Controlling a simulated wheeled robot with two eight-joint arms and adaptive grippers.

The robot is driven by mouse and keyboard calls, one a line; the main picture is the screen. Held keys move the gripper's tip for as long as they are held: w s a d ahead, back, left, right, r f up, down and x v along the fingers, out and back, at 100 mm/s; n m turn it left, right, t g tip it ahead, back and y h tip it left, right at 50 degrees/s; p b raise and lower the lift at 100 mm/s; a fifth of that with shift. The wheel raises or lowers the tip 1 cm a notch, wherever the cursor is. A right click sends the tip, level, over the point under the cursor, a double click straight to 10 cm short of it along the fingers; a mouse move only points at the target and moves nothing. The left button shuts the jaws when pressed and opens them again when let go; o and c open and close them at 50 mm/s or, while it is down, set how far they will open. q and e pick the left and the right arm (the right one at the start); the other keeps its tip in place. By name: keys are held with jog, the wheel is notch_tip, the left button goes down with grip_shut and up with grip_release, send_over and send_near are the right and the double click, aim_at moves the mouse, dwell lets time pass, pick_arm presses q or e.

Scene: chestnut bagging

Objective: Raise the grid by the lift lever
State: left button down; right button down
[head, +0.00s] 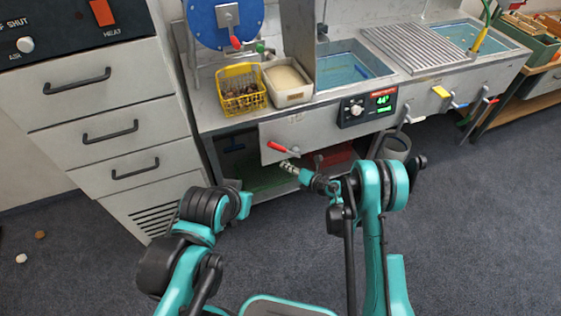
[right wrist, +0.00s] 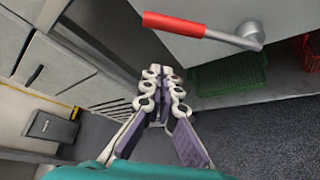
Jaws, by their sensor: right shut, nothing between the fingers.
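A lever with a red handle (head: 281,147) sits on the front panel of the steel bench, low at its left. In the right wrist view the same red handle (right wrist: 175,24) lies nearly level, with a metal rod running right to a round pivot. My right gripper (head: 287,166) is just below the handle in the head view, apart from it. In the right wrist view the right gripper (right wrist: 164,78) is shut and empty. My left arm is at lower left, but its gripper does not show. I cannot tell which part is the grid; water-filled basins (head: 346,68) are in the bench top.
A yellow basket (head: 241,90) of chestnuts and a white tub (head: 288,83) stand on the bench. A green-lit control box (head: 367,106) and other levers (head: 484,108) line its front. A green crate (right wrist: 230,75) is beneath. Drawers (head: 105,118) stand at left.

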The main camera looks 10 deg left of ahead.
aim_at(284, 148)
jog(key=shift+s+f, duration=0.35)
jog(key=shift+f, duration=0.3)
jog(key=b+x, duration=0.2)
jog(key=x, duration=0.8)
jog(key=w+d+r, duration=0.1)
jog(key=w+d+r+b, duration=0.1)
jog(key=shift+w+r, duration=0.1)
jog(key=shift+r, duration=0.3)
jog(key=shift+d, duration=0.1)
